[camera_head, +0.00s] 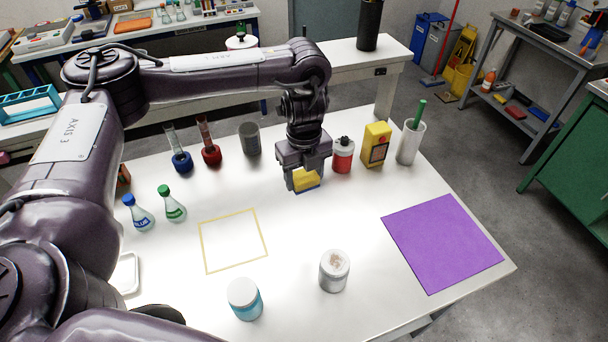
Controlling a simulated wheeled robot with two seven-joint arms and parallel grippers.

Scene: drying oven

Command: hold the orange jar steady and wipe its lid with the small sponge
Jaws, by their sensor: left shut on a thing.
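My left gripper (304,180) points down at the middle of the table, shut on the yellow sponge (306,181). The sponge is partly hidden by the fingers and is at or just above the table top. A jar with a brown-smudged white lid (335,262) stands upright nearer the front, apart from the gripper; its body looks pale grey, not orange. A cyan jar with a white lid (243,293) stands to its left. A small orange thing (123,174) shows behind my left arm, mostly hidden; I cannot tell whether it is a jar. My right gripper is not in view.
A red bottle (343,156), yellow box (376,145) and white cup (410,142) stand just right of the gripper. A grey beaker (249,138) and flasks (173,204) stand left. A purple mat (442,242) and yellow-outlined square (233,241) are bare.

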